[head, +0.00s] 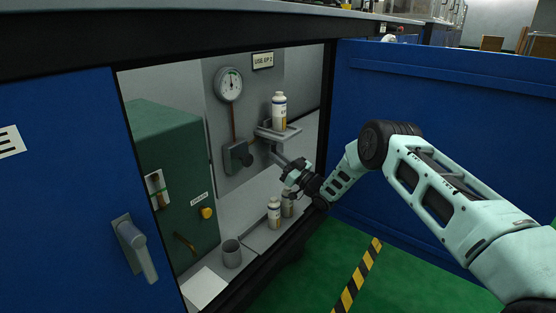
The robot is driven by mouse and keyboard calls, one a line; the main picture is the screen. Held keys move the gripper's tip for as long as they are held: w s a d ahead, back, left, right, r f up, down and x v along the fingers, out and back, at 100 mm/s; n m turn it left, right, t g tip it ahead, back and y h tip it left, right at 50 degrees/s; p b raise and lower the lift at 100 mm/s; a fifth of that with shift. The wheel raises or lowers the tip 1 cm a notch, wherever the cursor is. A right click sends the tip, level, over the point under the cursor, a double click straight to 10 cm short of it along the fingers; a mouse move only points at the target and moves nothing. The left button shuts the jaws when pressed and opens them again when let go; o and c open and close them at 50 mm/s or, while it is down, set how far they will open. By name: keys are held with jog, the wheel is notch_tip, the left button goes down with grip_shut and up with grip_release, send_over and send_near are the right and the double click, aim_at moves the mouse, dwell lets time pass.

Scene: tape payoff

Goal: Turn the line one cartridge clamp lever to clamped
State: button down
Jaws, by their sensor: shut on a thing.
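A white bottle-shaped cartridge (279,112) with a yellow band stands upright in a grey bracket (270,133) on the back panel inside the open cabinet. A short grey bar, which looks like the clamp lever (278,155), slants down to the right from below the bracket. My gripper (289,170) is below the bracket, shut on the end of this lever. The fingertips are small and partly hidden by the wrist, so the exact contact is hard to see. I cannot read any clamped mark.
A round gauge (229,84) and a grey valve box (237,157) are left of the bracket. A green box (178,180) stands left; the blue door (450,115) is right.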

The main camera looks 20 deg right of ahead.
jog(key=shift+f, duration=0.1)
jog(key=c, duration=1.7)
grip_release()
jog(key=p+v, duration=0.7)
jog(key=v, duration=1)
jog(key=shift+s+d, duration=0.15)
jog(key=shift+d, duration=0.05)
